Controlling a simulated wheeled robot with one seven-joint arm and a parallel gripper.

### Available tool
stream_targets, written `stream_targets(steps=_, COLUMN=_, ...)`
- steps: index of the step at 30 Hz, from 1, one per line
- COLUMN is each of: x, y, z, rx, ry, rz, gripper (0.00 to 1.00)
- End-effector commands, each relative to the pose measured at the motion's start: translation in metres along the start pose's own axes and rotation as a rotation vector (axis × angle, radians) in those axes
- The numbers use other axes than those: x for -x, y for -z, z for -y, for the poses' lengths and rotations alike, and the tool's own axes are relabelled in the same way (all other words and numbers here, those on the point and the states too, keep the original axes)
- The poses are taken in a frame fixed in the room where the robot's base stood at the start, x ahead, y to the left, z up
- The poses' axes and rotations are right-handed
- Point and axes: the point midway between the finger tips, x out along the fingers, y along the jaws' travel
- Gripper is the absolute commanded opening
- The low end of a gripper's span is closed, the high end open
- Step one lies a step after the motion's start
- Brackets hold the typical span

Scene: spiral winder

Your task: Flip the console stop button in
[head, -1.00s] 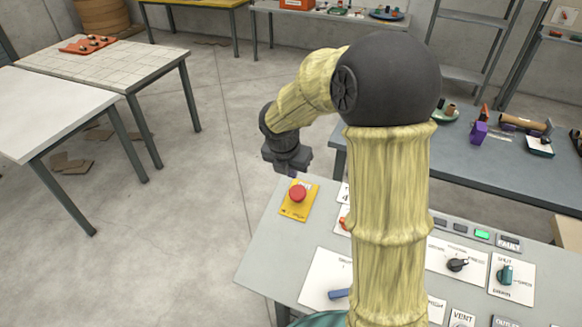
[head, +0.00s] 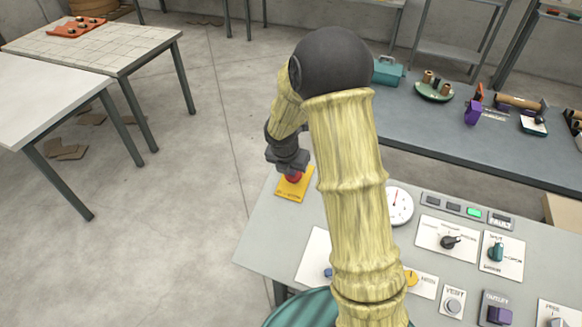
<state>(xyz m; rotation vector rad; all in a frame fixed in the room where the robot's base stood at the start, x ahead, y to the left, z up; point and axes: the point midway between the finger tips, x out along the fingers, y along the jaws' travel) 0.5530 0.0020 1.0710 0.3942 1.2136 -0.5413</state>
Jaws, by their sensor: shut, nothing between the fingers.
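The red mushroom-shaped stop button (head: 294,178) sits on a yellow plate (head: 291,190) at the far left corner of the grey console (head: 262,235). My gripper (head: 292,171) is right over the button and hides its top. The gripper is shut and holds nothing. It looks close to the button or touching it; I cannot tell which, nor whether the button is pressed in.
My arm hides part of the console's left half. Right of it are a round gauge (head: 398,206), a lit green indicator (head: 474,212), a black knob (head: 450,242), a teal knob (head: 496,252) and a purple switch (head: 498,313). A blue-grey bench (head: 430,130) stands behind.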

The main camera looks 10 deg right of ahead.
Motion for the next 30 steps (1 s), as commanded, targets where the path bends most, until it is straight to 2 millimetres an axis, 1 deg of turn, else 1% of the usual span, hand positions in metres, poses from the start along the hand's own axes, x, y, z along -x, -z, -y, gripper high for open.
stream_targets(steps=2, x=-0.004, y=0.0, z=0.0, rx=0.0, ry=0.001, rz=-0.001, gripper=0.0)
stream_targets(steps=7, x=-0.025, y=0.0, z=0.0, rx=-0.001, ry=0.002, rz=-0.001, gripper=0.0)
stream_targets(steps=18, x=-0.028, y=0.002, z=0.003, rx=-0.004, ry=0.007, rz=-0.006, gripper=0.0)
stream_targets(steps=23, x=-0.018, y=0.001, z=0.004, rx=-0.004, ry=0.007, rz=-0.005, gripper=0.0)
stream_targets(steps=26, x=-0.005, y=0.001, z=0.003, rx=-0.002, ry=0.006, rz=-0.002, gripper=0.0)
stream_targets(steps=30, x=0.02, y=-0.002, z=0.0, rx=0.0, ry=-0.003, rz=0.008, gripper=0.0)
